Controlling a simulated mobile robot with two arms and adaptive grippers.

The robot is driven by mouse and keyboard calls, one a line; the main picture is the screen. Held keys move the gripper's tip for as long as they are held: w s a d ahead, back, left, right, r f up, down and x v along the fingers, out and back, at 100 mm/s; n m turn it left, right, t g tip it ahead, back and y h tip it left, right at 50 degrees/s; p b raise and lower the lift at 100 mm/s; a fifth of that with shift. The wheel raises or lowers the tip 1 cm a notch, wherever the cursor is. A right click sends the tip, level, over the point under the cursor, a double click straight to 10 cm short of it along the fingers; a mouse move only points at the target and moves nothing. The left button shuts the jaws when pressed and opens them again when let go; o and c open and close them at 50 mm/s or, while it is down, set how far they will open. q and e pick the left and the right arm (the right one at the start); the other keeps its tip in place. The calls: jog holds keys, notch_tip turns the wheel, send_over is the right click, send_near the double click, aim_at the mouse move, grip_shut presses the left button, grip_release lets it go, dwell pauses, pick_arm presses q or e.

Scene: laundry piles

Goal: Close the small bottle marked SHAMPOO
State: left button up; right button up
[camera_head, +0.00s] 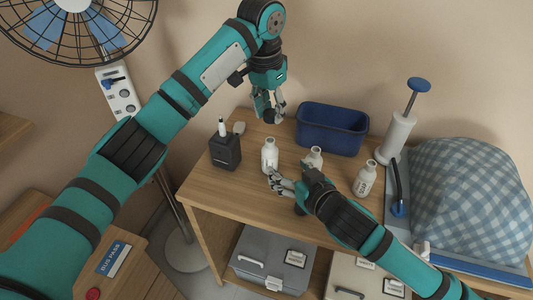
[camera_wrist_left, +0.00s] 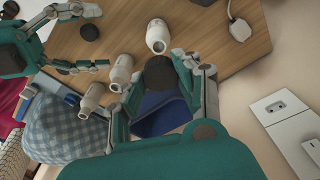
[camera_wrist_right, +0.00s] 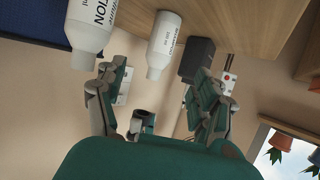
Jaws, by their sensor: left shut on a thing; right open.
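The small white bottle marked SHAMPOO (camera_wrist_right: 163,45) shows upside down in the right wrist view. In the head view it is the leftmost white bottle (camera_head: 269,155), upright on the table. Its neck is bare, and it also shows in the left wrist view (camera_wrist_left: 157,35). My left gripper (camera_head: 270,118) is shut on a dark cap (camera_wrist_left: 160,74), held behind and above the bottle, apart from it. My right gripper (camera_head: 277,181) is open and empty just in front of the bottle; its fingers (camera_wrist_right: 160,75) stand apart on either side of it in the right wrist view.
Two more white bottles (camera_head: 314,156) (camera_head: 365,179) stand to the right; one reads "TION" (camera_wrist_right: 88,25). Another dark cap (camera_wrist_left: 89,32) lies on the table. A black holder (camera_head: 226,152) stands left, a blue bin (camera_head: 331,128) behind, a white pump (camera_head: 398,132) and checkered bundle (camera_head: 470,195) right.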

aim_at(274, 158)
jog(key=x, duration=1.2)
jog(key=shift+f, duration=0.1)
grip_shut()
dwell(0.4)
